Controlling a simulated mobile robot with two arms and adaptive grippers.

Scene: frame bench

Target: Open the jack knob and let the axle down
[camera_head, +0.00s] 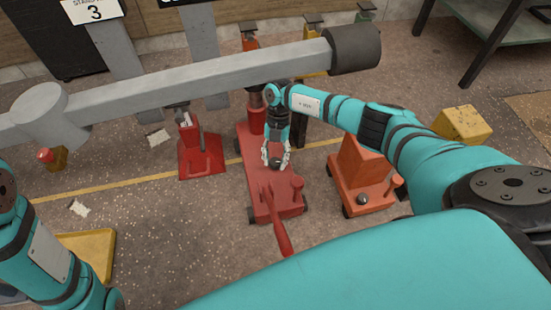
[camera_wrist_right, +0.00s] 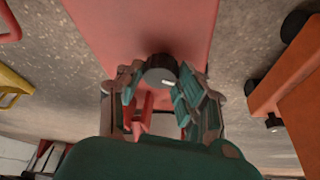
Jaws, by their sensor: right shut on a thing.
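The red jack (camera_head: 262,195) stands on the floor in the middle of the head view, its raised column (camera_head: 255,118) reaching up to the grey axle (camera_head: 205,92). My right gripper (camera_head: 277,160) is over the jack's body, pointing down. It is shut on the dark round jack knob (camera_wrist_right: 160,68), which sits between the fingers in the right wrist view. The fingers hide part of the knob, and I cannot tell how far it is turned. Of my left arm only links show at the left edge; its gripper is out of view.
A red axle stand (camera_head: 201,155) is left of the jack. An orange jack (camera_head: 362,175) with a black knob is close on the right. A yellow box (camera_head: 462,124) is further right and a yellow tray (camera_head: 98,242) lower left. The jack's handle (camera_head: 280,235) points toward me.

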